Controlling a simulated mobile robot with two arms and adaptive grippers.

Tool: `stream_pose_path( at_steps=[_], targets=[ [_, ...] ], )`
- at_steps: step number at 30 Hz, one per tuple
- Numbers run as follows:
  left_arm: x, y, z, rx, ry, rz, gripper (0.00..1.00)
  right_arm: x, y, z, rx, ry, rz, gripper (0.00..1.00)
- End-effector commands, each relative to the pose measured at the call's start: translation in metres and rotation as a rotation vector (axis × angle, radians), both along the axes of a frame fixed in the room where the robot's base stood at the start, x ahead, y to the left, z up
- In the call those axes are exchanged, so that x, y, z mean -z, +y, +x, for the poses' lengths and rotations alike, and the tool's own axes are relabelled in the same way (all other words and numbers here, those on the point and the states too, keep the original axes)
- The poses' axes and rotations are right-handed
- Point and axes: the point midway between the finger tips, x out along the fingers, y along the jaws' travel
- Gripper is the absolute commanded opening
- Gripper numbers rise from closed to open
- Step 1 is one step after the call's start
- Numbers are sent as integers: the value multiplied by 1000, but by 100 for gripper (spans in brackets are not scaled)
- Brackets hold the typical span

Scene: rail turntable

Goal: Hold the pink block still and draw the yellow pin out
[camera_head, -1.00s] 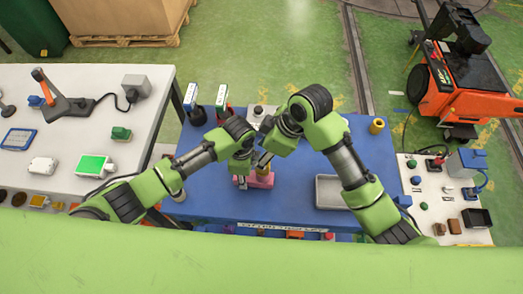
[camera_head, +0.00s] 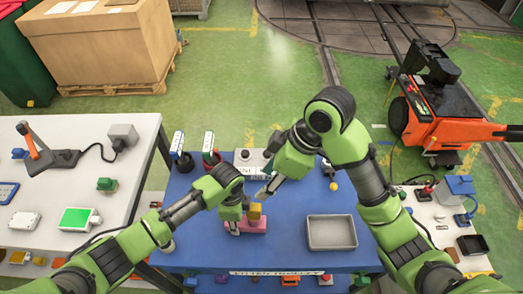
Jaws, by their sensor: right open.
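The pink block (camera_head: 250,226) lies on the blue table, left of its middle. The yellow pin (camera_head: 255,211) stands up from the top of the block. My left gripper (camera_head: 233,229) points down at the left end of the block, with its fingertips touching or very close to it. Whether its fingers are closed on the block is too small to tell. My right gripper (camera_head: 264,194) is open and empty, above and slightly right of the yellow pin, apart from it.
A grey tray (camera_head: 331,246) lies on the blue table (camera_head: 285,250) right of the block. The table between block and tray is clear.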

Motion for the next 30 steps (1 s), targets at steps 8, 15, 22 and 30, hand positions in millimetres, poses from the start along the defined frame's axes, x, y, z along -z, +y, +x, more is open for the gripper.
stream_pose_path(
  at_steps=[8, 15, 22, 30],
  targets=[
    [-1, 0, 1, 0, -2, -1, 36, -1, -1, 0, 0, 0, 0, 43],
    [-1, 0, 1, 0, -1, 0, 51, -1, -1, 0, 0, 0, 0, 43],
    [-5, 0, 1, 0, -2, -1, 51, -1, -1, 0, 0, 0, 0, 43],
    [-51, 0, 2, 2, -6, -1, 51, -1, -1, 0, 0, 0, 0, 43]
  ],
)
